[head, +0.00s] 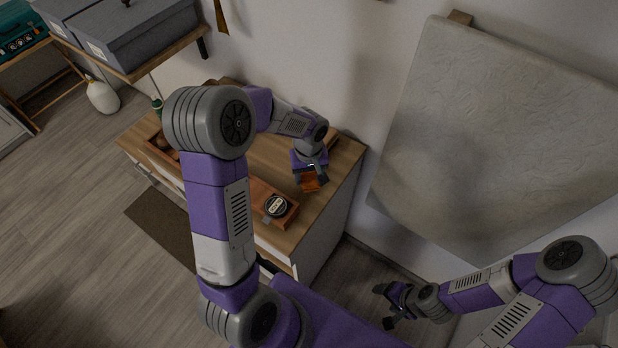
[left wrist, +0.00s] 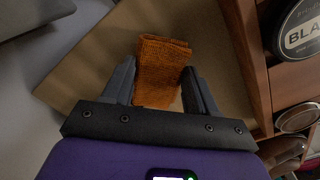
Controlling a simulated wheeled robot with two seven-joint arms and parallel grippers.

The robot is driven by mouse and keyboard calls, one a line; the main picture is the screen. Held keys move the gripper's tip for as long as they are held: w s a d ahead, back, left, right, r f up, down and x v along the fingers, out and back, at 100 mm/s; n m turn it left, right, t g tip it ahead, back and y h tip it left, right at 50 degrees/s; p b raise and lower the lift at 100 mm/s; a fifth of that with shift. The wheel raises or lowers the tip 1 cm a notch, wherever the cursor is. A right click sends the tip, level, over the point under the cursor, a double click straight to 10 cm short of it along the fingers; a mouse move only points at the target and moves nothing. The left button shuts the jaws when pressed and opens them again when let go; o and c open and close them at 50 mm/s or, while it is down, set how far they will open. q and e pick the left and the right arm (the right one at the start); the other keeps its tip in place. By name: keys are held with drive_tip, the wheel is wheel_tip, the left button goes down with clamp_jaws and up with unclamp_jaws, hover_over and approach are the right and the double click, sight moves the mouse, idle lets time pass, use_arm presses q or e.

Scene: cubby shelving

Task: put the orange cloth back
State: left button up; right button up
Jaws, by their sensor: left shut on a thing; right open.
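The folded orange cloth (head: 312,184) hangs at my left gripper (head: 310,179) above the right part of the wooden cabinet top (head: 330,200). In the left wrist view the cloth (left wrist: 163,62) sits between the two dark fingers of my left gripper (left wrist: 160,88), which is shut on it. I cannot tell in the head view how high the cloth is over the top. My right gripper (head: 388,304) is open and empty, low at the right, away from the cabinet.
A wooden box (head: 290,214) with a round dark tin (head: 275,205) stands on the cabinet near its front edge. The left wrist view shows wooden compartments (left wrist: 255,60) with several tins at the right. A pale hanging sheet (head: 490,130) covers the right wall.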

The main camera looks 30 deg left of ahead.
sight(309, 176)
use_arm(q)
drive_tip(key=shift+f, duration=0.75)
drive_tip(key=shift+f, duration=0.1)
drive_tip(key=o, duration=0.9)
drive_tip(key=shift+o, duration=0.2)
wheel_tip(309, 176, up, 12)
drive_tip(key=p, duration=0.2)
drive_tip(key=shift+r+p, duration=0.2)
drive_tip(key=shift+p, duration=0.1)
